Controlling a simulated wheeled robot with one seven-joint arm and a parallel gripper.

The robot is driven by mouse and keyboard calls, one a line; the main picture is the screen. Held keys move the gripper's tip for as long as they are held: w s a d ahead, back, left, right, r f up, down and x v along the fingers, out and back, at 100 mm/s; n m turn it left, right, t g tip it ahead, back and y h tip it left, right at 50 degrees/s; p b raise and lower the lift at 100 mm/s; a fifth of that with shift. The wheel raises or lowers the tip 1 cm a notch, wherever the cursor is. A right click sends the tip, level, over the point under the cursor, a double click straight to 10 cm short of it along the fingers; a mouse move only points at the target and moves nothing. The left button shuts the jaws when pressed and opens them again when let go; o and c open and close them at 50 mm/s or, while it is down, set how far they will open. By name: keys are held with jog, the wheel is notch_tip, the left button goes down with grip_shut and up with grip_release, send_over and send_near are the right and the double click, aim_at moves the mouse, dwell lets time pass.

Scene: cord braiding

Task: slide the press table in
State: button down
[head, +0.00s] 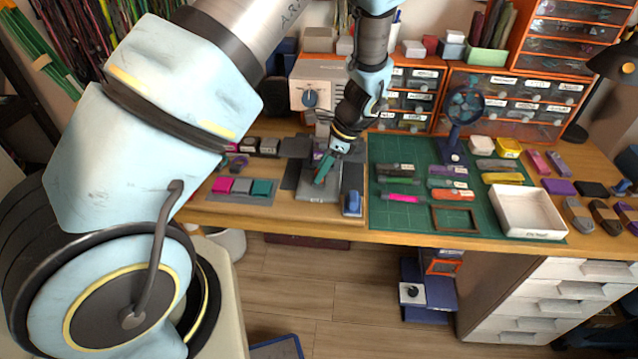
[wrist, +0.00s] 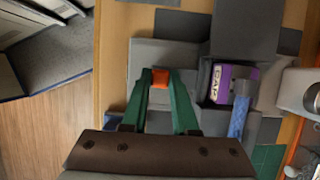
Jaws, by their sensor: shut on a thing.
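My gripper (head: 322,172) reaches down over the front of the workbench, left of the green cutting mat. In the wrist view its two green fingers (wrist: 160,82) are closed on a small orange piece (wrist: 160,78), which looks like a knob or tab. Under it lies a flat grey plate (wrist: 150,52), likely the press table; it also shows in the head view (head: 316,190). The fingers hide part of the plate. I cannot tell how the orange piece joins it.
A purple labelled block (wrist: 222,80) and a blue handle (wrist: 238,115) are close beside the fingers. A tray of coloured blocks (head: 240,188) lies left. The green mat (head: 400,215) with small parts and a white tray (head: 528,212) are right. The bench's front edge is near.

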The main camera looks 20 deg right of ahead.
jog(key=shift+w+d, duration=0.4)
jog(key=shift+w, duration=0.4)
jog(key=shift+w+d, duration=0.45)
jog(key=shift+w, duration=0.35)
jog(key=shift+w+d, duration=0.4)
jog(key=shift+w, duration=0.4)
jog(key=c, duration=0.7)
grip_release()
jog(key=b+v, duration=0.2)
jog(key=v, duration=0.8)
jog(key=shift+r+b, duration=0.4)
